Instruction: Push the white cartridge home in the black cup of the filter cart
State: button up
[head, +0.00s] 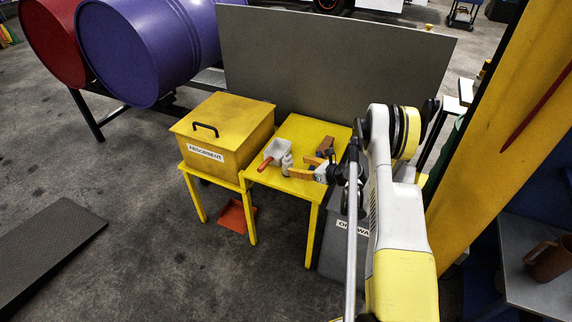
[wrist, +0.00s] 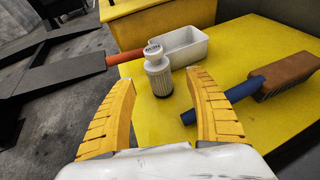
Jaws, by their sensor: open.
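A white ribbed cartridge (wrist: 158,74) with a narrower neck and a round top stands upright on the yellow table (wrist: 150,128). Its foot looks dark, and I cannot tell whether that is its own base or shadow. In the head view the cartridge (head: 287,165) is small, just left of my gripper (head: 303,167). In the wrist view my gripper (wrist: 160,80) is open and empty, its yellow fingers pointing toward the cartridge, which shows between and beyond the tips. I cannot make out a filter cart or a black cup in either view.
Behind the cartridge lies a white scoop (wrist: 181,46) with a red handle. To its right is a brush (wrist: 283,76) with a blue handle. A yellow absorbent box (head: 221,125) stands left of the table. A grey panel (head: 335,65) rises behind it.

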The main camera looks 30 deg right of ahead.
aim_at(287, 164)
jog(key=b+x, duration=0.1)
jog(key=x, duration=0.2)
jog(key=b+x, duration=0.2)
jog(key=x, duration=0.1)
jog(key=shift+w+a+f, duration=0.15)
jog(key=shift+a+f, duration=0.05)
jog(key=shift+f, duration=0.15)
jog(key=c, duration=1.3)
